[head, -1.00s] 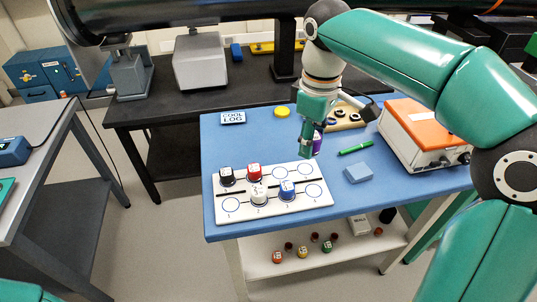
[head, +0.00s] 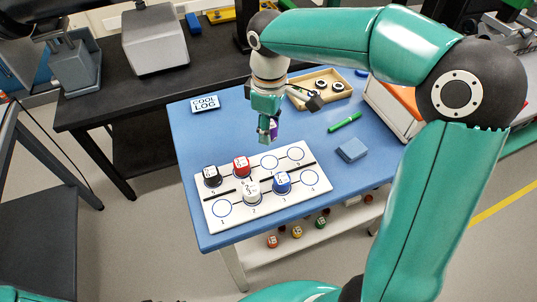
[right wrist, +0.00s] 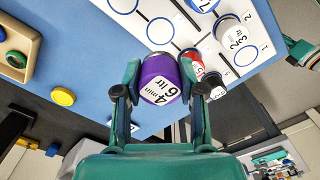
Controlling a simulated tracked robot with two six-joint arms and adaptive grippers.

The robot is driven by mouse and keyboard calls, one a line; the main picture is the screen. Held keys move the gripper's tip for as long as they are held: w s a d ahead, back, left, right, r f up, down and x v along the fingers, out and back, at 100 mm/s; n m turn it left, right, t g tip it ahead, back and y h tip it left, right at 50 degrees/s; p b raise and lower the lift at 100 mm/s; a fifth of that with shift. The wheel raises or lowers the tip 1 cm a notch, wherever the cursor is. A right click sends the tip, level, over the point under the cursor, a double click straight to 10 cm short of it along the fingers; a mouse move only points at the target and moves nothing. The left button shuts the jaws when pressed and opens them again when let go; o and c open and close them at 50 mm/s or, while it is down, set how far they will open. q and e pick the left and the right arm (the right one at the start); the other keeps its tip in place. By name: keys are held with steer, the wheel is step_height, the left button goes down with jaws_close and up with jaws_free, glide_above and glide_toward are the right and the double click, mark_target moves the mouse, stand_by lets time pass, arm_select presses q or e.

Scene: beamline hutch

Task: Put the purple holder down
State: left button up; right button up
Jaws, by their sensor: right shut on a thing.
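My right gripper (head: 269,132) is shut on the purple holder (head: 273,124), which is partly hidden by the fingers in the head view. The board also bears a black holder (head: 212,175), a white holder (head: 251,190) and a blue holder (head: 282,182).
Empty circles show at the board's right end and front left corner. Behind stand a tan tray (head: 311,81) and a "COOL LOG" sign (head: 205,103).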

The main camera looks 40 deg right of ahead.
mark_target(270, 162)
step_height(270, 162, down, 10)
stand_by(0.5)
steer(key=shift+s, duration=0.1)
steer(key=shift+f, duration=0.15)
steer(key=o, duration=1.2)
steer(key=shift+c, duration=0.2)
step_height(270, 162, up, 12)
steer(key=shift+r, duration=0.2)
steer(key=shift+f, duration=0.1)
